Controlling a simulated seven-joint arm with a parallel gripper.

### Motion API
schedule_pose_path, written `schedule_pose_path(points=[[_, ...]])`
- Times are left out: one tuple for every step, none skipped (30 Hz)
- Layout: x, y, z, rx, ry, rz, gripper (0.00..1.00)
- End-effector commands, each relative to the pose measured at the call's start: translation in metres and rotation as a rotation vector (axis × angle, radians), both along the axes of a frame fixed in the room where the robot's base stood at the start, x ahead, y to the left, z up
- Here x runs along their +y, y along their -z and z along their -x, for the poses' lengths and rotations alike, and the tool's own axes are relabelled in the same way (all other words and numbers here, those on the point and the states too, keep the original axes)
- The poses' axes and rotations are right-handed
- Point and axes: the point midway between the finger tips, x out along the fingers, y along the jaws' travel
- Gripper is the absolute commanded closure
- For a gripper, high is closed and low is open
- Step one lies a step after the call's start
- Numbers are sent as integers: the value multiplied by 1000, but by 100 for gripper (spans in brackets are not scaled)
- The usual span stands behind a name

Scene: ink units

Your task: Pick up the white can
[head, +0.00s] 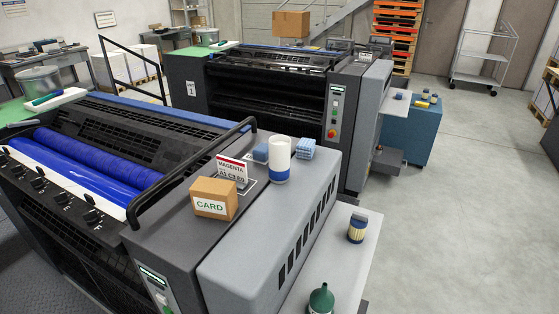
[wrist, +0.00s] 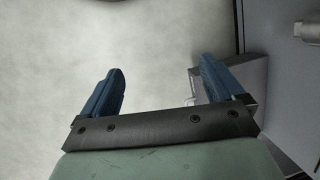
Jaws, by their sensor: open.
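The white can (head: 280,155) stands upright on the grey top of the near printing press in the head view. It is a tall white cylinder with a blue band at its bottom. A blue block is close on its left and a blue patterned block close on its right. My gripper (wrist: 161,72) shows only in the wrist view. Its two blue fingers are wide apart with nothing between them, over pale grey floor. I cannot make out the can for certain in the wrist view.
A cardboard box marked CARD (head: 214,199) and a MAGENTA sign (head: 232,169) stand left of the can. A raised black rail (head: 190,172) runs behind them.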

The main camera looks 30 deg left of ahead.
Motion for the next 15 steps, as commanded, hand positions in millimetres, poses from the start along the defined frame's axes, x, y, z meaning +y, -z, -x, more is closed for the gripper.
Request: schedule_pose_path(points=[[4,-7,-24,-35,10,-13,5],[6,-12,-35,-56,15,-21,5],[9,-18,-50,-81,23,-30,5],[11,-23,-61,-101,29,-39,5],[13,-28,-72,-120,34,-47,5],[16,-36,-87,-146,42,-57,5],[18,-42,-98,-164,47,-65,5],[20,-48,-109,-184,52,-73,5],[23,-57,-123,-209,60,-85,5],[25,-64,-134,-228,65,-93,5],[27,-70,-145,-248,70,-101,5],[30,-80,-159,-273,77,-113,5],[32,-88,-169,-292,82,-122,5],[34,-95,-180,-310,86,-130,5],[37,-106,-193,-336,94,-143,5]])
